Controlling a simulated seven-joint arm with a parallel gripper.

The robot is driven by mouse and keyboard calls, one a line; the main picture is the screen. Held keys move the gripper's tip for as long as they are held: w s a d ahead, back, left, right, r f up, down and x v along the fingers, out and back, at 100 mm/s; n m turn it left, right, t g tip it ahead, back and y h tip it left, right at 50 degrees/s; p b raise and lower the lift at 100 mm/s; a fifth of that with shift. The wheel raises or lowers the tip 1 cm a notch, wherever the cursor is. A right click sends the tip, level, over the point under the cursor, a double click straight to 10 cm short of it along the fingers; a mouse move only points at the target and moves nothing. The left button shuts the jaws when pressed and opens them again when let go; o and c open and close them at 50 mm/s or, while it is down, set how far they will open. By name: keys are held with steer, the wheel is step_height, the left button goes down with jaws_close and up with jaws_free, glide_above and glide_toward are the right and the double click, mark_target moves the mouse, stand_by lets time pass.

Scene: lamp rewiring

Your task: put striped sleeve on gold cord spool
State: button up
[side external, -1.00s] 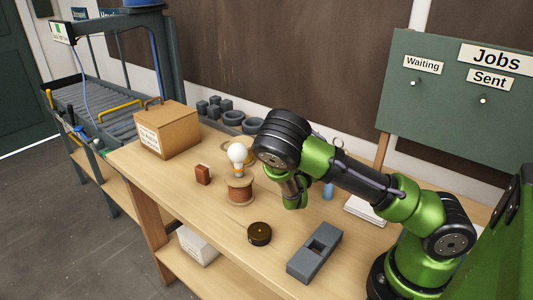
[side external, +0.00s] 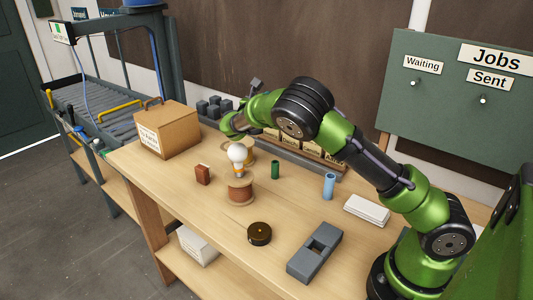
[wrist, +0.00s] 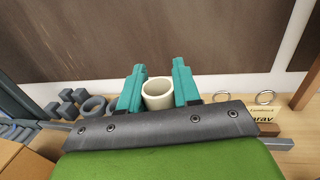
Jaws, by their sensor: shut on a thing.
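My gripper (wrist: 158,72) has its teal fingers shut on a cream hollow sleeve (wrist: 158,103), with its open end showing in the wrist view. No stripes can be made out on it. In the side view, my wrist is over the back of the bench and the fingers and sleeve cannot be made out. A spool (side external: 251,157) with a tan flange stands partly hidden behind a white bulb; it may be the gold cord spool, but its cord colour is unclear. A copper-brown cord spool (side external: 240,192) stands in front, beneath the bulb (side external: 237,154).
A green tube (side external: 275,169) and a blue tube (side external: 329,186) stand to the right. Labelled bins (side external: 318,155) line the back.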

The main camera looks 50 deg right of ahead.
steer(key=w+a+r, duration=0.1)
steer(key=w+a, duration=0.2)
steer(key=w, duration=0.3)
glide_above(252, 142)
steer(key=shift+m+g, duration=0.4)
step_height(252, 142, down, 10)
steer(key=shift+r, duration=0.1)
steer(key=o, duration=1)
